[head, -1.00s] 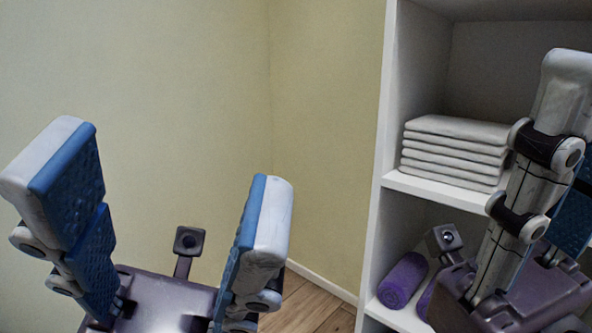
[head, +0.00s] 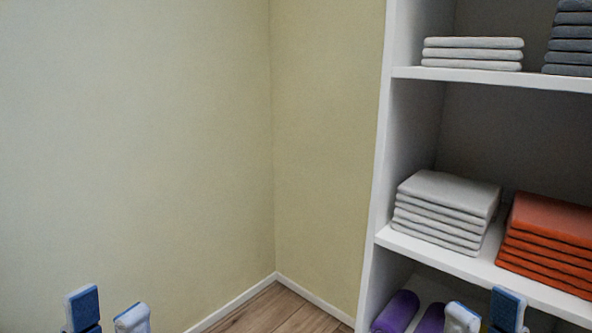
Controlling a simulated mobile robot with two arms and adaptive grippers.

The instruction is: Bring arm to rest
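My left gripper (head: 107,312) shows at the bottom left of the head view. Its two blue-and-white fingertips stand upright with a gap between them, and nothing shows in the gap. My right gripper (head: 485,314) shows at the bottom right, in front of the lower part of the shelf unit. Its two fingertips are also apart, with nothing seen between them. The rest of both grippers and both arms lies below the picture edge.
A white shelf unit (head: 375,220) stands on the right. It holds white towels (head: 440,210), orange towels (head: 548,245), grey towels (head: 570,38) and purple rolls (head: 396,312). Bare walls (head: 150,140) meet in a corner, with some wooden floor (head: 270,312) clear below.

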